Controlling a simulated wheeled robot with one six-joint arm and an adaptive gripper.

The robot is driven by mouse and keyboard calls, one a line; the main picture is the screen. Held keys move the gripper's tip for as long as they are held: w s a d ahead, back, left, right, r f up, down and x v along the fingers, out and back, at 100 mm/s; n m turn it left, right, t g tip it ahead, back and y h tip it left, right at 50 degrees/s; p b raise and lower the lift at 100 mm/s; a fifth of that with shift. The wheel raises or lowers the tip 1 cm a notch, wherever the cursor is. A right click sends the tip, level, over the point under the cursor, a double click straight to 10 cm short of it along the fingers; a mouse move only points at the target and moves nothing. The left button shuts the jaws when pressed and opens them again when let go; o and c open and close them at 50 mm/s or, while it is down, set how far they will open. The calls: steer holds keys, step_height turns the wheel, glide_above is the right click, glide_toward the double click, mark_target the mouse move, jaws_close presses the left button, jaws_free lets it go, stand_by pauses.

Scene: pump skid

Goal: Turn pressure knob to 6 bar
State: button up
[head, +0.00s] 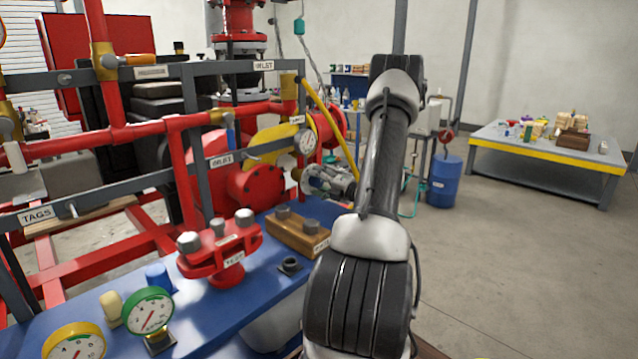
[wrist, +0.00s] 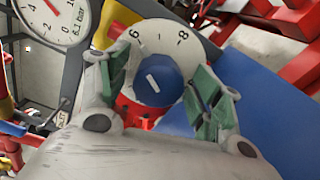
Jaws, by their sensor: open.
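In the wrist view the blue pressure knob (wrist: 157,80) sits in front of a white round dial plate (wrist: 160,33) marked 6 and 8. The white line on the knob points up and left, roughly toward the 6. My gripper (wrist: 157,66) is open, with one green-padded finger on each side of the knob; I cannot tell whether the pads touch it. A pressure gauge (wrist: 52,18) at top left shows a red needle and a readout that looks like 6.1 bar. In the head view my gripper (head: 328,180) is beside the skid, below a gauge (head: 306,142); the knob is hidden there.
Red pipes (head: 180,124) and a grey labelled frame (head: 190,90) stand close at left. A blue bench (head: 220,300) holds a red flange (head: 222,245), a wooden block (head: 292,232) and loose gauges (head: 148,310). The floor at right is clear up to a table (head: 545,155) and blue drum (head: 444,182).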

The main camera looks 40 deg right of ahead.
steer(key=s+d, duration=0.1)
steer(key=s, duration=1.1)
steer(key=shift+r, duration=0.25)
steer(key=shift+d, duration=0.1)
